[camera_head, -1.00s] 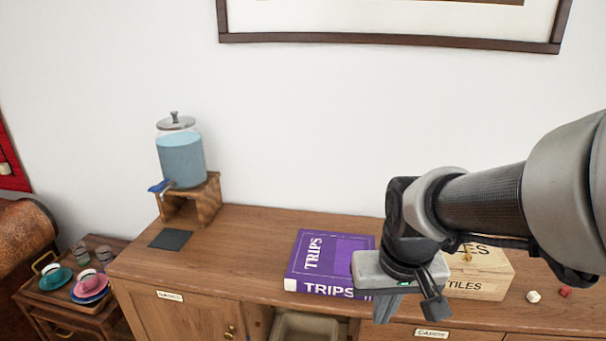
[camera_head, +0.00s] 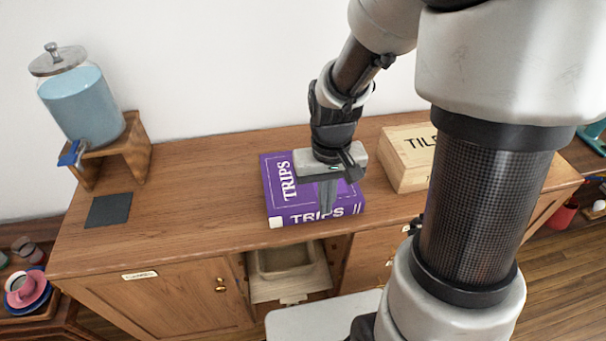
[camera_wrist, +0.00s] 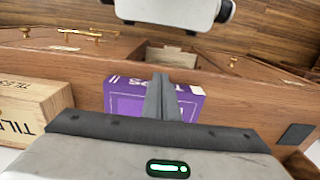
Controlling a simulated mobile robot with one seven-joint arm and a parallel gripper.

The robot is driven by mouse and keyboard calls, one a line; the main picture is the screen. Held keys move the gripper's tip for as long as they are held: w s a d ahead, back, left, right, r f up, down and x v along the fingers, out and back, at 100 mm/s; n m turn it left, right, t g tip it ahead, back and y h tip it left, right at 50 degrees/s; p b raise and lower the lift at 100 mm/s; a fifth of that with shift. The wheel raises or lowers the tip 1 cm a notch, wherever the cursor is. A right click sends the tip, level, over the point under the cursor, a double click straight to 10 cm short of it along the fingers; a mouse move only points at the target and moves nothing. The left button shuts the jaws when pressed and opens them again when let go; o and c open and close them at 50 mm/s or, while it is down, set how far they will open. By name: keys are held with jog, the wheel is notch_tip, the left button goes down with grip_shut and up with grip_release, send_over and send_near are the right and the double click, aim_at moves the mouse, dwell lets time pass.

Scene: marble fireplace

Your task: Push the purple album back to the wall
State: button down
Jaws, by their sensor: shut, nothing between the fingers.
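The purple album (camera_head: 275,188), marked TRIPS, lies flat on the wooden sideboard top, its lettered spine toward the front edge. Bare wood shows between it and the wall. My gripper (camera_head: 327,208) is shut and empty, pointing down at the album's front spine and hiding part of its lettering. I cannot tell whether the fingers touch the spine. In the wrist view the purple album (camera_wrist: 125,100) shows on both sides of the shut fingers (camera_wrist: 162,82).
A wooden TILES box (camera_head: 405,160) stands just right of the album. A water dispenser (camera_head: 80,105) on a wooden stand and a dark square mat (camera_head: 108,210) are at the left. The sideboard top is clear between mat and album. A drawer (camera_head: 285,262) stands open below.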

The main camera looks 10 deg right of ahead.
notch_tip(320, 180, down, 11)
jog(key=shift+w+r+b, duration=0.1)
jog(key=shift+r+b, duration=0.1)
jog(key=shift+b, duration=0.75)
jog(key=w, duration=0.2)
jog(key=shift+w+r, duration=0.25)
jog(key=shift+w, duration=0.7)
jog(key=w, duration=1.6)
